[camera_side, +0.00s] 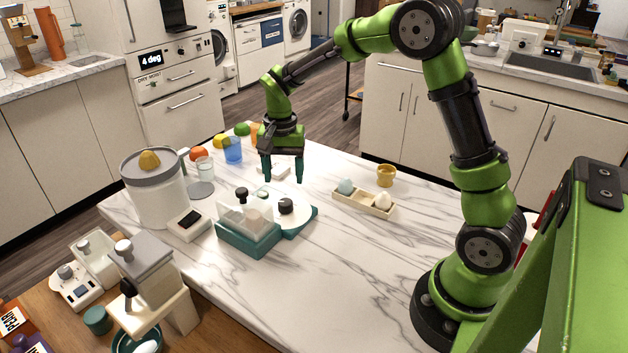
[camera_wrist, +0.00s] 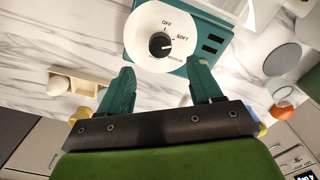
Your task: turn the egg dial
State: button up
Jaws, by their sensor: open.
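The egg dial is a black knob (camera_side: 286,206) on a round white plate (camera_side: 296,217) on the low teal egg cooker (camera_side: 247,240). In the wrist view the knob (camera_wrist: 159,44) sits near the top centre, with "OFF" above it and "SOFT" to its upper right. A further label at lower right is too small to read surely. The knob's pale mark seems to point right. My gripper (camera_side: 284,178) is open and empty, above the counter and behind the dial in the side view. In the wrist view its two teal fingers (camera_wrist: 160,66) are apart, just below the knob, not touching it.
A clear cover (camera_side: 245,207) stands on the cooker beside the dial. A tray (camera_side: 362,206) with two eggs lies to the right, near a yellow cup (camera_side: 386,175). A white juicer (camera_side: 155,187) stands left. The marble counter's front right is clear.

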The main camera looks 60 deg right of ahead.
aim_at(285, 202)
notch_tip(285, 202, down, 8)
jog(key=shift+f, duration=0.1)
dwell(0.4)
jog(key=c, duration=1)
jog(key=shift+c, duration=0.2)
jog(key=n, duration=0.6)
jog(key=shift+n, duration=0.3)
jog(key=n, duration=0.5)
jog(key=shift+n, duration=0.3)
